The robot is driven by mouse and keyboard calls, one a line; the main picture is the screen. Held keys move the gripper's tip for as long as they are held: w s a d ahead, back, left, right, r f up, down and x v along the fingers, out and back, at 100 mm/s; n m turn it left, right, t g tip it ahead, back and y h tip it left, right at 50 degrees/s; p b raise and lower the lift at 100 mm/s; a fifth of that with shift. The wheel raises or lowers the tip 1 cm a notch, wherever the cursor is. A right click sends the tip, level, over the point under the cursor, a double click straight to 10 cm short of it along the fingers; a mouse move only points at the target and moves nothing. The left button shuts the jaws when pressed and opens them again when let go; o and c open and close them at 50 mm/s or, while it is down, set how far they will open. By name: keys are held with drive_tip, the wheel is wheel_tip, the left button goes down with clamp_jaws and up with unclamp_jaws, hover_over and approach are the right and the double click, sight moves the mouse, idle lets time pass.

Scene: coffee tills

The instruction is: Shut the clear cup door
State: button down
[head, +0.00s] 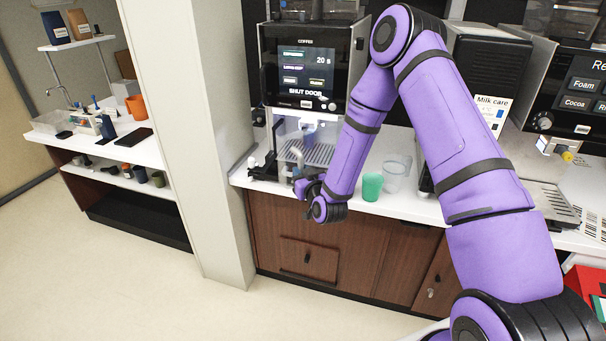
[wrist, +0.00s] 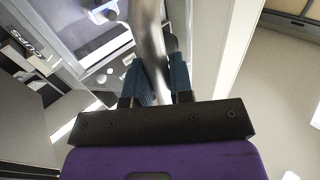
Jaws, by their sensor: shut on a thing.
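The coffee machine (head: 306,70) stands on the white counter, and its screen reads "SHUT DOOR". The clear cup door (head: 322,135) is at the cup bay below the screen; how far it stands open is hard to tell. A bluish cup shows in the bay through the clear panel. The door's grey metal handle (wrist: 147,35) runs between my fingers in the wrist view. My gripper (wrist: 156,70) is shut on this handle. In the head view my gripper (head: 298,182) is at the counter's front edge, and my wrist partly hides the handle.
A green cup (head: 372,187) and a clear cup (head: 395,178) stand on the counter to the right, close to my forearm. A pale wall post (head: 190,130) rises left of the machine. The floor in front is clear.

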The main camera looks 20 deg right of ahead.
sight(288, 167)
drive_tip(key=shift+w+a+r, duration=0.1)
drive_tip(key=shift+w+a, duration=0.75)
drive_tip(key=shift+w, duration=0.3)
drive_tip(key=shift+w+a, duration=0.8)
drive_tip(key=shift+w, duration=0.35)
drive_tip(key=shift+w+a, duration=0.35)
drive_tip(key=shift+w, duration=0.55)
drive_tip(key=shift+w+a, duration=0.35)
drive_tip(key=shift+w, duration=0.5)
drive_tip(key=shift+w+a, duration=0.2)
drive_tip(key=shift+w, duration=0.4)
drive_tip(key=shift+w+a, duration=0.15)
drive_tip(key=shift+w, duration=0.4)
drive_tip(key=w, duration=0.6)
drive_tip(key=shift+a, duration=0.3)
drive_tip(key=c, duration=0.9)
unclamp_jaws()
